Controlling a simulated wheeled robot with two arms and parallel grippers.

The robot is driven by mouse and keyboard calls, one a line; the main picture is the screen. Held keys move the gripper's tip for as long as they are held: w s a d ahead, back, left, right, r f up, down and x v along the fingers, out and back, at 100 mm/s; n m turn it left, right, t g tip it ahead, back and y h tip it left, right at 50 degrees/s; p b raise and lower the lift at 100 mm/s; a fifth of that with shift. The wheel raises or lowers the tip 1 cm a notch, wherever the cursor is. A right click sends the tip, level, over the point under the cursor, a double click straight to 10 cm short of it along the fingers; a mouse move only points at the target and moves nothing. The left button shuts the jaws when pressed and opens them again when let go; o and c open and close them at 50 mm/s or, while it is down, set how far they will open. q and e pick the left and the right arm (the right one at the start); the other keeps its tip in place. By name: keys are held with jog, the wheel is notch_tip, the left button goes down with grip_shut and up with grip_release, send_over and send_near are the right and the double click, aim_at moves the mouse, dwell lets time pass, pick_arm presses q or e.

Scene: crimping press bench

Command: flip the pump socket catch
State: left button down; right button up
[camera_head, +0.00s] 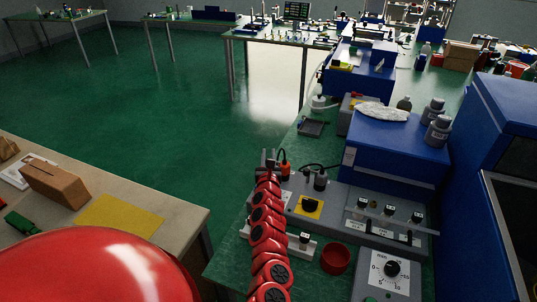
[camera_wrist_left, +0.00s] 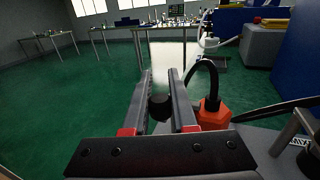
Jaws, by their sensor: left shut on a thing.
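My left gripper (camera_head: 268,160) reaches over the left edge of the grey panel at the back end of my red arm. In the left wrist view the gripper (camera_wrist_left: 160,93) points forward, with its two dark fingers on either side of a small dark knob-like piece (camera_wrist_left: 160,107), which looks like the pump socket catch. The gripper is shut on it. An orange plug (camera_wrist_left: 212,113) with a black cable stands just right of the fingers; it also shows in the head view (camera_head: 284,165). The socket itself is mostly hidden. My right gripper is not in view.
A red cup (camera_head: 335,258) stands in front. A blue box (camera_head: 395,150) stands behind. Open floor (camera_head: 170,110) lies to the left.

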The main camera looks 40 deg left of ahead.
pick_arm(q)
jog(key=shift+w+a+r+m+t+h+p, duration=0.1)
jog(key=shift+m+t+h+p, duration=0.4)
jog(key=shift+p, duration=0.75)
jog(key=shift+s+a+r+m+t+h+p, duration=0.1)
jog(key=shift+m+t+h+p, duration=0.15)
jog(key=shift+m+h+p, duration=0.65)
jog(key=shift+w+a+r+m+t+h+p, duration=0.1)
jog(key=shift+m+t+h+p, duration=0.25)
jog(key=shift+h+p, duration=0.9)
jog(key=shift+w+f+m+t+h+p, duration=0.1)
jog(key=shift+f+m+t+h+p, duration=0.1)
jog(key=shift+m+h, duration=0.25)
jog(key=shift+f+m+t+h+p, duration=0.1)
jog(key=shift+m+h+p, duration=0.1)
jog(key=shift+m+h, duration=0.15)
jog(key=shift+f+m+h, duration=0.1)
jog(key=shift+m+h, duration=0.15)
jog(key=shift+h, duration=0.4)
jog(key=shift+w+m+h+b, duration=0.2)
jog(key=shift+m+h+b, duration=0.7)
jog(key=shift+h, duration=0.5)
jog(key=shift+a+h, duration=0.1)
jog(key=shift+h, duration=0.2)
jog(key=shift+m, duration=0.3)
jog(key=c, duration=0.7)
grip_release()
